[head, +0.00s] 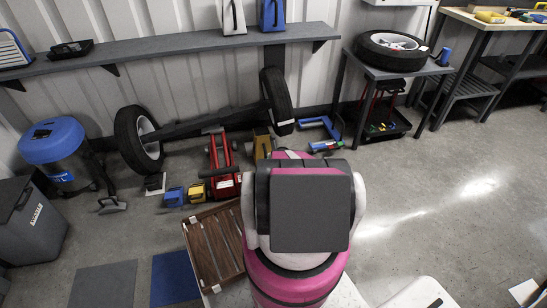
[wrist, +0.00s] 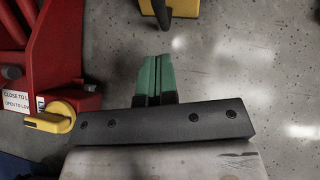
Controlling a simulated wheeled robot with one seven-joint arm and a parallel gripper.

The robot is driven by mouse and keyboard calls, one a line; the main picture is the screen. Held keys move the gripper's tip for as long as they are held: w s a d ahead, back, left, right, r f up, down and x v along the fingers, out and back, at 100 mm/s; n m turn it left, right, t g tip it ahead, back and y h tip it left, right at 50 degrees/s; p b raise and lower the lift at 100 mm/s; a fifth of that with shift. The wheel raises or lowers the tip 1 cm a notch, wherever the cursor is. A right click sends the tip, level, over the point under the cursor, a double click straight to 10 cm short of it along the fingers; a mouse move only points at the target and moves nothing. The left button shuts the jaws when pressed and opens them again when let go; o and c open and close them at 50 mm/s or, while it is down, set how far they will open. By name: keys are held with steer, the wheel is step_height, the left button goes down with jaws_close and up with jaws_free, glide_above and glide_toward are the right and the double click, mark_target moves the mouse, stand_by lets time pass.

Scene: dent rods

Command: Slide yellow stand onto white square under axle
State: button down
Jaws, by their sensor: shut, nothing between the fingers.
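The axle (head: 205,125) spans between two wheels along the back wall, the left wheel (head: 140,140) and the right wheel (head: 278,100). A yellow stand (head: 263,144) stands upright near the right end of the axle, partly hidden by my arm. A yellow body at the top edge of the wrist view (wrist: 187,9) looks like this stand, cut off by the frame. My gripper (wrist: 158,80) has green fingertips, shut and empty, pointing toward the yellow body with bare floor between. A small white patch (head: 155,187) lies by the left wheel; I cannot tell whether it is the white square.
A red floor jack (head: 222,165) stands left of my gripper, its yellow knob (wrist: 48,122) close by.

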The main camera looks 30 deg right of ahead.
mark_target(259, 141)
steer(key=w+f, duration=0.2)
steer(key=w, duration=0.4)
steer(key=shift+w+f, duration=0.25)
steer(key=shift+w, duration=0.05)
steer(key=w, duration=1.2)
steer(key=shift+w, duration=0.25)
steer(key=shift+s, duration=0.1)
